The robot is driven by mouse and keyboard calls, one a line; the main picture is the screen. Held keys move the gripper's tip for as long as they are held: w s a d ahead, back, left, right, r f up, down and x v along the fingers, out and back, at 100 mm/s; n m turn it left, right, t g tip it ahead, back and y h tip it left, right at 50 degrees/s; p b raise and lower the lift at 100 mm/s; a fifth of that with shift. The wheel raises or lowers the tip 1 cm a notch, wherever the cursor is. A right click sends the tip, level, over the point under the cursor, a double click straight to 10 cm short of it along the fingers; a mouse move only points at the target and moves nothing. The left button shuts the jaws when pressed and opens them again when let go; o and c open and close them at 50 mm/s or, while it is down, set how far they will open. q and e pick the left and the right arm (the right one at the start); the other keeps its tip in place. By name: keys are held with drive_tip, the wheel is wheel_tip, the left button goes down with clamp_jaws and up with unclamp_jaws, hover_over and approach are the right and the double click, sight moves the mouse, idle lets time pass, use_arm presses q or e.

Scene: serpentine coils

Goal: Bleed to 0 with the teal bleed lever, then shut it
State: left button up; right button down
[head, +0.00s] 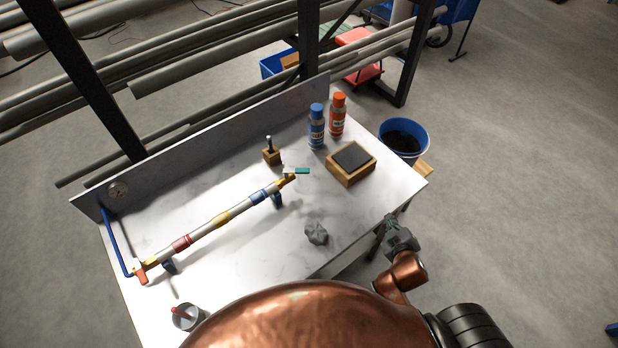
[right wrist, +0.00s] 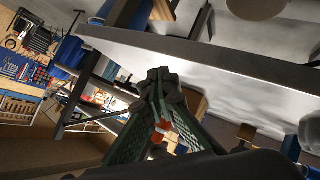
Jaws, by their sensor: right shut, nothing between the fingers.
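The teal bleed lever (head: 301,170) sits at the far right end of a banded pipe (head: 208,229) on the table, beside a brass fitting. A round gauge (head: 118,190) is on the back panel at the left; its reading is too small to tell. A red handle (head: 141,277) is at the pipe's left end. My right gripper (head: 391,219) is by the table's right front edge, well apart from the teal lever. Its fingers, also in the right wrist view (right wrist: 158,74), are together and empty. My left gripper is not in view.
A wooden block with a dark top (head: 350,168), a blue bottle (head: 316,128) and an orange bottle (head: 338,115) stand right of the lever. A small post on a block (head: 271,153) is behind it. A grey lump (head: 316,233) and a cup (head: 185,317) are nearer me.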

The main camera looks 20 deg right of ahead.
drive_tip(key=w+r+n+t, duration=0.1)
drive_tip(key=r, duration=0.1)
drive_tip(key=w+a+r+n+t, duration=0.1)
drive_tip(key=w+r, duration=0.1)
drive_tip(key=shift+w+a+n+t, duration=0.15)
drive_tip(key=shift+w+n+t, duration=0.15)
drive_tip(key=shift+n, duration=0.1)
drive_tip(key=w+a+r+n+t+y, duration=0.2)
drive_tip(key=a+r+n+y, duration=0.15)
drive_tip(key=a+n, duration=0.25)
drive_tip(key=w+a+r+n+t+y, duration=0.2)
drive_tip(key=a+n+y, duration=0.3)
drive_tip(key=a, duration=0.1)
drive_tip(key=n+g+y+p, duration=0.2)
drive_tip(key=n+y, duration=0.2)
drive_tip(key=n, duration=0.1)
approach(299, 173)
drive_tip(key=a, duration=0.4)
drive_tip(key=w, duration=0.2)
drive_tip(key=w+d, duration=0.1)
drive_tip(key=w, duration=0.1)
drive_tip(key=shift+f, duration=0.15)
drive_tip(key=shift+w+d, duration=0.15)
drive_tip(key=shift+w, duration=0.4)
